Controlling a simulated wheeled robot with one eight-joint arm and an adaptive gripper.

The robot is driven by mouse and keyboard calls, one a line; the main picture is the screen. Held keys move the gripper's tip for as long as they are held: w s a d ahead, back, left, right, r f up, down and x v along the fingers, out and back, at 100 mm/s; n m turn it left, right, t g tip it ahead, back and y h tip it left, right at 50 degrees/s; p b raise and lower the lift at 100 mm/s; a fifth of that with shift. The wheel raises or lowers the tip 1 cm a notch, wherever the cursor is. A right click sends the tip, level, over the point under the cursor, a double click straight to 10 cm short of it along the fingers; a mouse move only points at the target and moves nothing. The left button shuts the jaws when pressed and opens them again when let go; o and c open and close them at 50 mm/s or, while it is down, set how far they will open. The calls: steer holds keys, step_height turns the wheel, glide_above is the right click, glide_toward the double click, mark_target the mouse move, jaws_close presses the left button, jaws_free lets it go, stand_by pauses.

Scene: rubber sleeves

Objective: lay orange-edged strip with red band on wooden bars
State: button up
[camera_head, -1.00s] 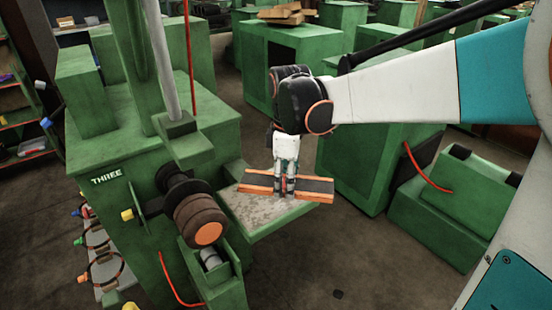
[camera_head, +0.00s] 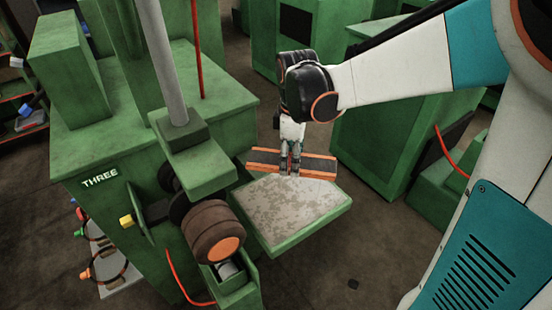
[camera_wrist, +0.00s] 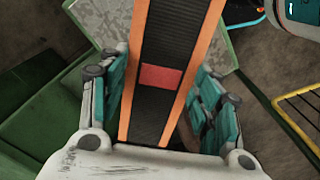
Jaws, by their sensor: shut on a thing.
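The dark strip with orange edges (camera_head: 318,164) is held level above the far edge of the machine's grey-topped green tray. In the wrist view, the strip runs up the middle between my fingers, and its red band (camera_wrist: 161,77) lies across it. My gripper (camera_head: 289,168) is shut on the strip near its middle, with one finger on each side. In the wrist view my gripper (camera_wrist: 160,120) shows teal finger pads beside the orange edges. I cannot make out wooden bars in these views.
The green machine marked THREE (camera_head: 100,180) stands at the left, with a brown roller (camera_head: 213,230) beside the grey-topped tray (camera_head: 290,210). Green cabinets (camera_head: 395,130) stand behind and right. A yellow rack (camera_wrist: 300,112) shows at the wrist view's right.

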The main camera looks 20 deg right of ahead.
mark_target(290, 196)
step_height(290, 196, down, 13)
steer(key=b, duration=0.3)
steer(key=shift+w, duration=0.1)
steer(key=o, duration=0.7)
steer(key=shift+f, duration=0.15)
steer(key=o, duration=0.5)
steer(key=shift+r, duration=0.2)
